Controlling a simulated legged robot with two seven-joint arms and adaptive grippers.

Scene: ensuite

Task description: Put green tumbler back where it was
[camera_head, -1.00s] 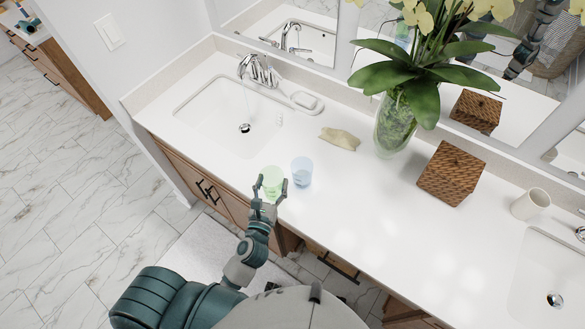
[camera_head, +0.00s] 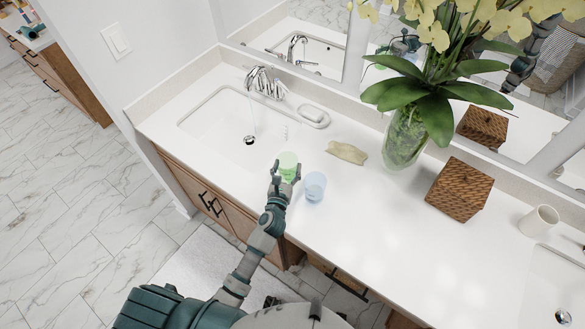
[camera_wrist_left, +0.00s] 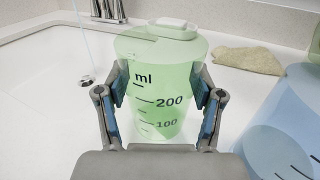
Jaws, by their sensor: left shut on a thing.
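The green tumbler (camera_head: 289,163) is a translucent cup near the right side of the left sink. My left gripper (camera_head: 283,177) is shut on it from the front. In the left wrist view the green tumbler (camera_wrist_left: 158,85) stands upright between the two fingers (camera_wrist_left: 160,105), with its measuring marks facing the camera. I cannot tell whether its base touches the counter. A translucent blue tumbler (camera_head: 314,187) stands close by on the right; it also shows in the left wrist view (camera_wrist_left: 290,125). My right gripper is not in view.
The left sink (camera_head: 225,125) has water running from its faucet (camera_head: 266,82). A soap dish (camera_head: 313,114), a beige cloth (camera_head: 347,152), a flower vase (camera_head: 405,140) and a woven box (camera_head: 459,190) stand behind and to the right.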

